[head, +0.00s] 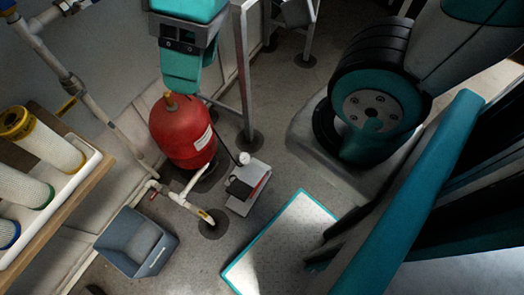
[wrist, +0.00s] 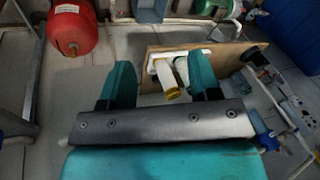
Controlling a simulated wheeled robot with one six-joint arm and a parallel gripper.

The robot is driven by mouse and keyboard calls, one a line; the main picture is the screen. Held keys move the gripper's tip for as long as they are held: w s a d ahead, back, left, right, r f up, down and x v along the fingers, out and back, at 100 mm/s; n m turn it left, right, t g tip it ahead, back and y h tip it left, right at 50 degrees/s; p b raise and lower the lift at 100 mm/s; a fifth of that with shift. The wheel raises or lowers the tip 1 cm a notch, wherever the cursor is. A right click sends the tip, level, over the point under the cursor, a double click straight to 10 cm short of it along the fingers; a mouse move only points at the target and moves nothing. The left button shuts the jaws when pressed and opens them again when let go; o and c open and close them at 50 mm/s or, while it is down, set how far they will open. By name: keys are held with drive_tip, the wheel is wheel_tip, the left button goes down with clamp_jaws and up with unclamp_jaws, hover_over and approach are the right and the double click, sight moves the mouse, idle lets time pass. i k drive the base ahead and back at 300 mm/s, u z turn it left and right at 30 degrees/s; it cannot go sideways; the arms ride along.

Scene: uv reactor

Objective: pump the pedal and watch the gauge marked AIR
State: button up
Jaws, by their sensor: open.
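The foot pump (head: 248,187) lies on the floor right of the red tank, a light flat body with a dark pedal (head: 238,188) and a red edge. A small round white gauge (head: 244,158) sits at its far end; its marking and needle are too small to read. A dark hose runs toward it from the tank side. My gripper (head: 181,84) points down in the head view, overlapping the red tank in the picture, up and left of the pump. In the wrist view my gripper (wrist: 163,75) has its teal fingers apart with nothing held. The pump is not visible there.
The red tank (head: 183,132) shows also in the wrist view (wrist: 70,28). White pipes (head: 185,200) and a blue-grey bin (head: 135,242) stand left of the pump. Metal frame legs (head: 246,80) rise behind. A teal-edged mat (head: 280,245) lies in front right. Filter cartridges (head: 45,140) lie in a tray at left.

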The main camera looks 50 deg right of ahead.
sight(242, 187)
drive_tip(key=z, duration=0.55)
drive_tip(key=k, duration=1.05)
drive_tip(key=u, duration=0.45)
